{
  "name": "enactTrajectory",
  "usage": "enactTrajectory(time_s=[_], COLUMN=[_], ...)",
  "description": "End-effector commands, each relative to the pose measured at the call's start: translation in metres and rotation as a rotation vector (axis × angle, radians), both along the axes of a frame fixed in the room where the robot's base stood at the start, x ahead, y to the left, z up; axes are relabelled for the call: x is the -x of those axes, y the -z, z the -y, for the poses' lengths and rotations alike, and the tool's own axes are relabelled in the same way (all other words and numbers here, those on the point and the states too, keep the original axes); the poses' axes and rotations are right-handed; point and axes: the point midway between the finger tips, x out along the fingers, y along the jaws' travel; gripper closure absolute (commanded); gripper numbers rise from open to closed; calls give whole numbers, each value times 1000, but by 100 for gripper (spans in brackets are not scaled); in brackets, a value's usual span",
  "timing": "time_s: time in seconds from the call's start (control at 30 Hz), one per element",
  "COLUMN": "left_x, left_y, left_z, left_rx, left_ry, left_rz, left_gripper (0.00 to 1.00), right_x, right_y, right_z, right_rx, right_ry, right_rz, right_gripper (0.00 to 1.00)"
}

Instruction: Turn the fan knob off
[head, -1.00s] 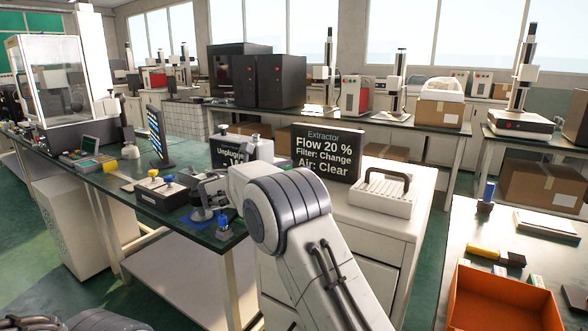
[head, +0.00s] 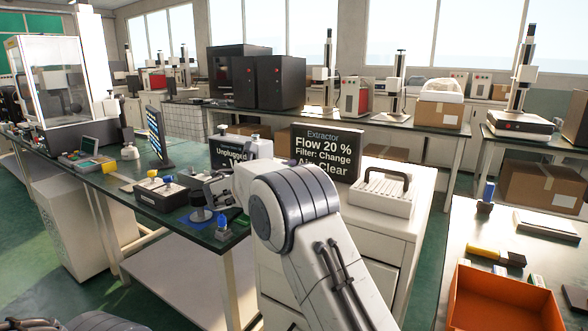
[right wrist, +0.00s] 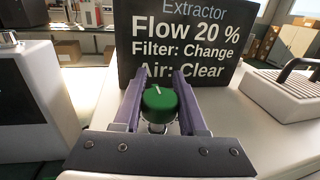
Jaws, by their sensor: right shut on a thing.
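The fan knob (right wrist: 158,104) is a green round cap with a short white mark, on a silver stem on the white extractor top, in front of the dark display. My right gripper (right wrist: 160,76) has its two purple fingers on either side of the knob and is shut on it. The extractor display (right wrist: 195,42) reads "Flow 20 %", "Filter: Change" and "Air: Clear"; it also shows in the head view (head: 318,150). There my right arm hides the knob and the fingers. My left gripper is out of view.
A white unit with a black handle (head: 382,192) stands right of the display. A dark "Unplugged" sign (head: 230,155) is to the left, by the green-topped bench (head: 118,186). An orange bin (head: 500,300) sits on the right-hand table.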

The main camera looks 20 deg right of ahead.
Motion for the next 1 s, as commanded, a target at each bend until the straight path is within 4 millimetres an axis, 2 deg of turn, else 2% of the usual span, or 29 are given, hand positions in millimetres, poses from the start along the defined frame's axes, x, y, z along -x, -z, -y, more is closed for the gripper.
enactTrajectory(time_s=[0.37,0.7,1.0], left_x=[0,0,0], left_y=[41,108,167], left_z=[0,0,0], left_rx=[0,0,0], left_ry=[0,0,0], left_rz=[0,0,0], left_gripper=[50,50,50], right_x=[-5,-11,-14], right_y=[6,10,8], right_z=[-4,-11,-17], right_rx=[-1,2,4], right_ry=[-285,-602,-819], right_rz=[2,5,5], right_gripper=[100,100,100])
